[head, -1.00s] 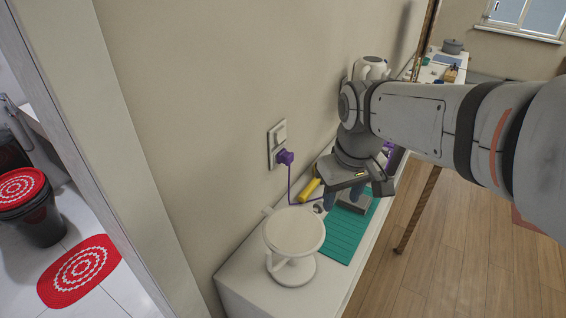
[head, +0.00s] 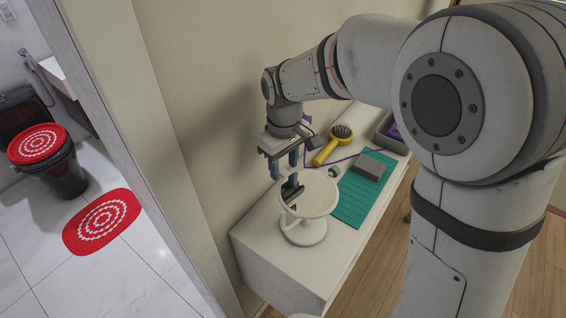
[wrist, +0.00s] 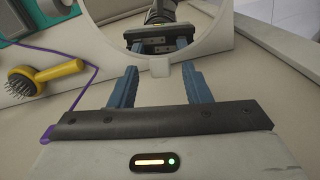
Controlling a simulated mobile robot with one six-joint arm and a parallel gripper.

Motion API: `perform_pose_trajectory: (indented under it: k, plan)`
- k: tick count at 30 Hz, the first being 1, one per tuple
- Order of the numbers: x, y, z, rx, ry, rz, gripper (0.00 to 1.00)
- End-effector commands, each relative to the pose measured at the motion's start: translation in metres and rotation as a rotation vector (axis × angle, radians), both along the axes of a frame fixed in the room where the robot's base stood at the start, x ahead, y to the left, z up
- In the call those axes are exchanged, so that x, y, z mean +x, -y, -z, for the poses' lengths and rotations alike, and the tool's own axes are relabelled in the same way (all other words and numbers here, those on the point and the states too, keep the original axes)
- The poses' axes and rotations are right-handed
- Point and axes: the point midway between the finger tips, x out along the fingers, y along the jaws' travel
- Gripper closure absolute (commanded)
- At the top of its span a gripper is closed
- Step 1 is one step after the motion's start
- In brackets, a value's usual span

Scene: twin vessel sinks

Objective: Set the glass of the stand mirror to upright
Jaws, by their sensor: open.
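The white stand mirror (head: 318,205) stands on the white counter on a round base. Its round glass is tipped well back and faces mostly upward, reflecting my gripper. My gripper (head: 284,172) points down just behind and left of the glass, near the wall. Its two blue fingers (wrist: 161,74) are apart with nothing held between them. I cannot tell whether a finger touches the tab.
A yellow hairbrush (head: 332,146), a teal mat (head: 352,205) with a grey box (head: 369,168) on it, and a grey bin (head: 392,135) lie farther along the counter (head: 270,245). A purple cord runs by the brush. The wall is close on the left.

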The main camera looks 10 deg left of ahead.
Motion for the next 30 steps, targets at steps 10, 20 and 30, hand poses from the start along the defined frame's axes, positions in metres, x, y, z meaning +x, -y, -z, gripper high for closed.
perform_pose_trajectory:
  k: [10, 20, 30]
  plan:
    - [-0.0004, -0.0001, 0.0076, 0.0, 0.0, 0.0, 0.56]
    - [-0.0006, -0.0002, 0.0073, 0.0, 0.0, -0.001, 0.82]
    - [-0.0007, -0.0006, 0.0071, 0.0, 0.0, -0.001, 1.0]
